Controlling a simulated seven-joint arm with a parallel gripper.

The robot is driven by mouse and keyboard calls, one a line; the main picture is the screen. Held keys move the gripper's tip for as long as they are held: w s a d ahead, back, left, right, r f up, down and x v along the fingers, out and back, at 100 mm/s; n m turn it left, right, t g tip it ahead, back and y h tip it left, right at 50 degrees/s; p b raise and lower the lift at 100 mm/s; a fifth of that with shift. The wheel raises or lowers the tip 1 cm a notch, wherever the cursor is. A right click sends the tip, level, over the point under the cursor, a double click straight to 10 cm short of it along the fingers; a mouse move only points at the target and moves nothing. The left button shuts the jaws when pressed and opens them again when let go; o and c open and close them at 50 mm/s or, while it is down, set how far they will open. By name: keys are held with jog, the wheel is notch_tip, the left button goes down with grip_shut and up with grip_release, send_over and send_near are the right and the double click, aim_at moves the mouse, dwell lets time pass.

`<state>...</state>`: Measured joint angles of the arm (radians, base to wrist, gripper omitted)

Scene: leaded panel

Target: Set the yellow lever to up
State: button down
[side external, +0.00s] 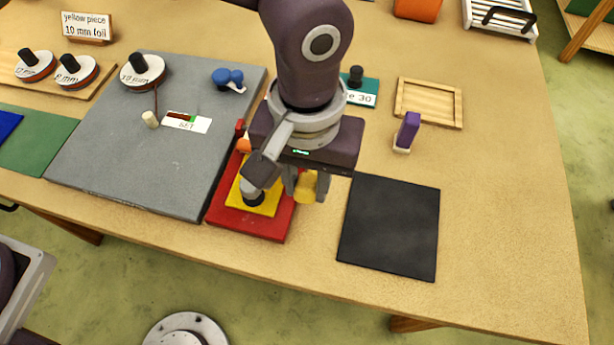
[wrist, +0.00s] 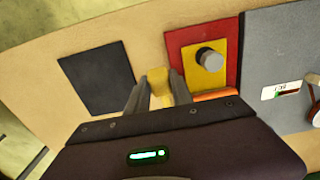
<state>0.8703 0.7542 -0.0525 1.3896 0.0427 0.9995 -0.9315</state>
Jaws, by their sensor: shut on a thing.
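My gripper (side external: 306,187) points down between the red board and the black mat. It is shut on a yellow piece (side external: 307,189), which also shows between the fingers in the wrist view (wrist: 159,88). The fingers partly hide the piece, and I cannot tell whether it touches the table. No part is plainly marked as a yellow lever. On the grey board (side external: 100,180) a thin dark rod with a cream knob (side external: 150,119) lies beside a white label (side external: 187,122) with a red and green strip. The knob end points toward the front of the table.
The red board (side external: 270,225) carries a yellow plate (side external: 268,203) with a black, grey-topped knob (side external: 252,192). A black mat (side external: 390,228) lies right of my gripper. A purple-topped block (side external: 407,132) and a wooden tray (side external: 429,123) stand behind. Dark-knobbed discs (side external: 143,72) are at the left.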

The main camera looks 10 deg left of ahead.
jog(key=shift+r, duration=0.1)
jog(key=w+r+g, duration=0.1)
jog(key=g, duration=0.1)
jog(key=w+r+g, duration=0.2)
jog(key=shift+r+g, duration=0.3)
jog(key=shift+g, duration=0.1)
jog(key=c, duration=1.1)
grip_release()
jog(key=shift+s, duration=0.15)
